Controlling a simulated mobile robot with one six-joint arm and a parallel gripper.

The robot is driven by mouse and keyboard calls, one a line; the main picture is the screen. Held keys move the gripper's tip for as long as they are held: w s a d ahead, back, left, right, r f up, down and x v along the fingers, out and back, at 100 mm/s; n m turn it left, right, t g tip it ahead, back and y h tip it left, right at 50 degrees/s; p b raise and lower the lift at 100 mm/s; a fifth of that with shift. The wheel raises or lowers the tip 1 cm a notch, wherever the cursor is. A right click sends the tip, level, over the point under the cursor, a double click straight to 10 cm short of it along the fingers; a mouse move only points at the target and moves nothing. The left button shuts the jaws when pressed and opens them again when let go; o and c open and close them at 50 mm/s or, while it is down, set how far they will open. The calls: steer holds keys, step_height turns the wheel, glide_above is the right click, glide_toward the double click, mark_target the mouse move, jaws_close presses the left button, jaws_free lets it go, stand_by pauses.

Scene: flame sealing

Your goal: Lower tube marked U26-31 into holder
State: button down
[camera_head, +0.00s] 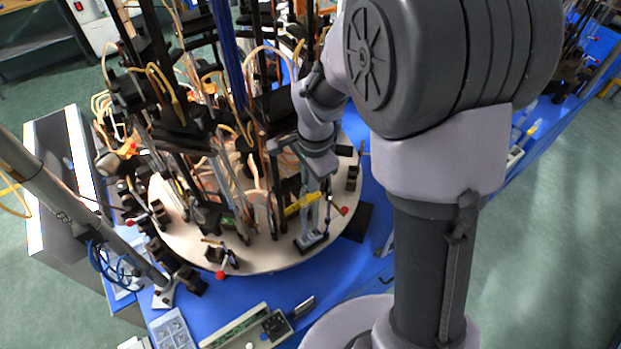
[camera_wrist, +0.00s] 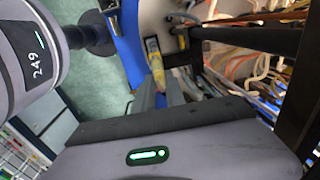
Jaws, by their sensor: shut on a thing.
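My gripper (camera_head: 309,192) points down at the front right of the round pale turntable (camera_head: 255,262). It is shut on a slim yellow tube (camera_head: 298,206), which looks slanted in the head view. In the wrist view the tube (camera_wrist: 154,58) shows just beyond the grey fingers (camera_wrist: 160,92). Its marking is too small to read. A small dark-based holder (camera_head: 312,243) stands on the turntable rim below the gripper. I cannot tell whether the tube touches it; the fingers hide part of the tube.
Black posts, hoses and cables crowd the turntable left of my gripper (camera_head: 230,110). Small stations with red knobs (camera_head: 220,275) line its rim. The blue bench (camera_head: 205,308) carries a light tray (camera_head: 172,330) at front left. Green floor lies open on the right.

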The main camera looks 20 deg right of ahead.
steer(key=shift+f+b, duration=1.1)
steer(key=c, duration=1.3)
jaws_free()
steer(key=shift+r+p, duration=1.6)
steer(key=shift+r, duration=0.75)
step_height(320, 180, up, 17)
steer(key=s, duration=0.1)
steer(key=shift+s+d+r+p, duration=0.15)
steer(key=shift+s+d+p, duration=0.05)
steer(key=shift+s+p, duration=0.15)
